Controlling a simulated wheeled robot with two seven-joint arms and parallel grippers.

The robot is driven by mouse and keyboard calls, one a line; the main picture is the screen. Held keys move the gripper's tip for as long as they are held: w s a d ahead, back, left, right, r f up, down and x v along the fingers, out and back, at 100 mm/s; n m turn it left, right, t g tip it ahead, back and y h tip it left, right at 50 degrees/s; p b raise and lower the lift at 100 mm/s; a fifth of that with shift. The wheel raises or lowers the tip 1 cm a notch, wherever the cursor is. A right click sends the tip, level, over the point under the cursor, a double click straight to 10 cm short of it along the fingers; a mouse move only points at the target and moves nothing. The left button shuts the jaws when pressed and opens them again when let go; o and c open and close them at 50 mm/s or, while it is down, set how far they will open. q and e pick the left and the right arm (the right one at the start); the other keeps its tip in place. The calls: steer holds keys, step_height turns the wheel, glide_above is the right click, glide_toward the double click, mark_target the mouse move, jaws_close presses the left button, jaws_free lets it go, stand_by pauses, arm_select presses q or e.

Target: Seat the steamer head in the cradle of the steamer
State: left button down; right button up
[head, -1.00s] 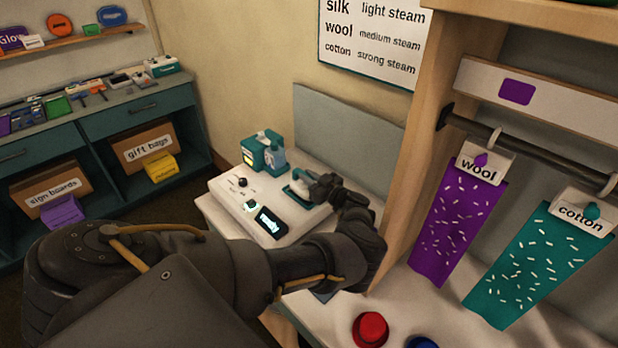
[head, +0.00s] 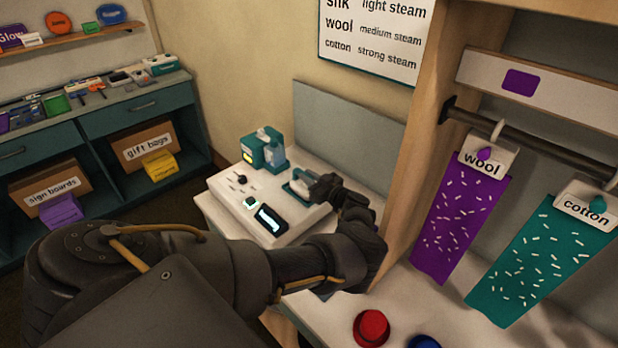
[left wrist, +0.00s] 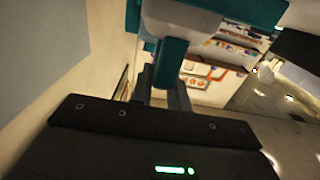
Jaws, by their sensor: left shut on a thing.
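The steamer (head: 232,200) is a white box on the counter with a dark knob, a small lit button and a dark display. The steamer head (head: 303,188), white with teal, is at the steamer's right end. My left gripper (head: 322,187) is shut on it; the left wrist view shows its teal part (left wrist: 170,62) between the fingers and its white body (left wrist: 196,18) beyond. A teal rim (head: 288,192), apparently the cradle, shows at the head's left edge. The gripper and head hide most of it. I cannot tell whether the head rests in it or hovers just above. My right gripper is not in view.
A teal and pale-blue container unit (head: 262,150) stands behind the steamer. A grey panel (head: 345,130) rises behind, and a wooden post (head: 405,190) stands close to my left arm's right. Purple and teal cloths hang at right. Red (head: 371,328) and blue buttons sit in front.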

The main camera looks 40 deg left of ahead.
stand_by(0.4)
arm_select(q)
steer(key=c, duration=1.3)
jaws_free()
steer(key=shift+o, duration=0.2)
steer(key=shift+f, duration=0.1)
